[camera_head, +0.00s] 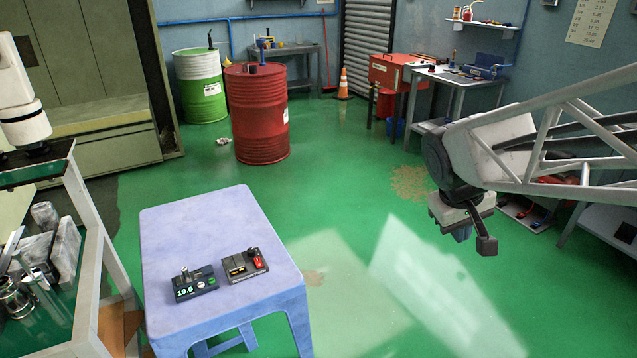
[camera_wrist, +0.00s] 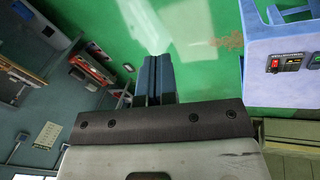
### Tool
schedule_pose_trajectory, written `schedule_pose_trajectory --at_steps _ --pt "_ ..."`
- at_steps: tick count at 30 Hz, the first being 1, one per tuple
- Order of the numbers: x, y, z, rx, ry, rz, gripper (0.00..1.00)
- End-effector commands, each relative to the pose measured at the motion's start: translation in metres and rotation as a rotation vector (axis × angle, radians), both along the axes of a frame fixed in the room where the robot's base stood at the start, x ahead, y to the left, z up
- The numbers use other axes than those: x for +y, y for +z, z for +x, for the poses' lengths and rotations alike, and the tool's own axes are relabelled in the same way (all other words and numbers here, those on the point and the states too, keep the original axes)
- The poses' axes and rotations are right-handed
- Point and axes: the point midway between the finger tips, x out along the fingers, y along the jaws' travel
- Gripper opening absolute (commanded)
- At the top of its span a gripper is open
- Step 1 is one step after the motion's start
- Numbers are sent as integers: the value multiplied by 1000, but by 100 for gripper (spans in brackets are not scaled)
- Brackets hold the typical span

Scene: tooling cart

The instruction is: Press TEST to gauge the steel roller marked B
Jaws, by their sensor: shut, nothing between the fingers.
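A dark gauge unit (camera_head: 196,284) with a green readout like 19.6 sits on the blue stool (camera_head: 215,215). A small metal cylinder (camera_head: 185,273) stands upright on it; no letter B is legible. Small pale and green spots show on the unit's right part; no TEST label is readable. Beside it on the right is a second dark unit (camera_head: 243,267) with a yellowish window and a red switch (camera_head: 259,262). Both units show partly at the right of the wrist view. My gripper (camera_head: 462,233) hangs well right of the stool, above the floor, its fingers (camera_wrist: 158,72) shut and empty.
A workbench with metal parts (camera_head: 38,290) stands left of the stool. A red drum (camera_head: 258,125) and a green-white drum (camera_head: 200,85) stand behind. A side table (camera_head: 460,78) is at the back right. The green floor between stool and gripper is clear.

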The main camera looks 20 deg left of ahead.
Motion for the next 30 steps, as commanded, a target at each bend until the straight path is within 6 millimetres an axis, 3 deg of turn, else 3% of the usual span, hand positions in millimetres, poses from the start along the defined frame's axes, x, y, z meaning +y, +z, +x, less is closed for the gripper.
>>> schedule_pose_trajectory --at_steps 15,30 --pt "91 -27 81 8 258 -147 0" --pt "200 -70 140 1 512 -284 0"
